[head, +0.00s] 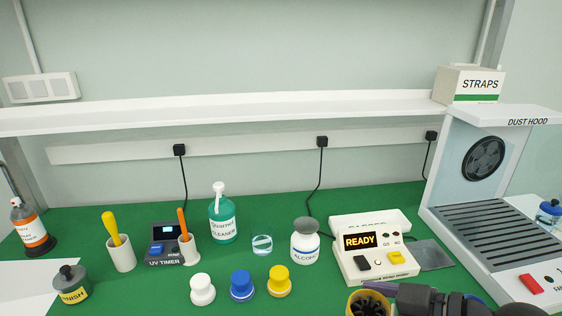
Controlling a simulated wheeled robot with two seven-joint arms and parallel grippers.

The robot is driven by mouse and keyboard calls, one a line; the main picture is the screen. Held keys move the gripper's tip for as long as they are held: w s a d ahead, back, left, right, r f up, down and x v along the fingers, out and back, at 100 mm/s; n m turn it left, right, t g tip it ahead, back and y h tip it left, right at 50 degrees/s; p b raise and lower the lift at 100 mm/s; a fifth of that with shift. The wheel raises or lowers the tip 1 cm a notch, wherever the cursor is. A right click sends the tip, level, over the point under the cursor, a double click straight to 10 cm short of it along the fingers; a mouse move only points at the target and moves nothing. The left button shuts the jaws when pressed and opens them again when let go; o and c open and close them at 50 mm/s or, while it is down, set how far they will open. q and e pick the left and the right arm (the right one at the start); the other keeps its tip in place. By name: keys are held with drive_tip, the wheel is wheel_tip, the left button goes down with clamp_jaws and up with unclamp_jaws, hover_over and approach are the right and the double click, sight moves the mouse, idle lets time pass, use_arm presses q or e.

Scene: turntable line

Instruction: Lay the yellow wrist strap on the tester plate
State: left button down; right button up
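The white tester (351,266) stands at the right of the green bench, its display reading READY. A flat dark grey plate (433,255) lies against its right side; I take it for the tester plate, and nothing is seen lying on it. A round yellow band (353,297) with a dark inside shows at the bottom edge, partly cut off; it may be the yellow wrist strap. My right gripper (378,288) comes in from the bottom right, with a purplish finger over the band. I cannot tell whether it grips the band. My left gripper is out of view.
The dust hood (480,225) bounds the right side.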

sight(381, 301)
drive_tip(key=shift+s+r, duration=0.1)
drive_tip(key=shift+s, duration=0.05)
drive_tip(key=w+d+f+m+t+h, duration=0.5)
drive_tip(key=w+d+f+m+h, duration=0.3)
drive_tip(key=d+f+m+h, duration=0.2)
drive_tip(key=m+h, duration=0.2)
drive_tip(key=shift+w+d+f+h, duration=0.3)
drive_tip(key=shift+w, duration=0.05)
wheel_tip(381, 301, down, 9)
drive_tip(key=b, duration=0.4)
drive_tip(key=shift+f, duration=0.4)
drive_tip(key=shift+r, duration=0.1)
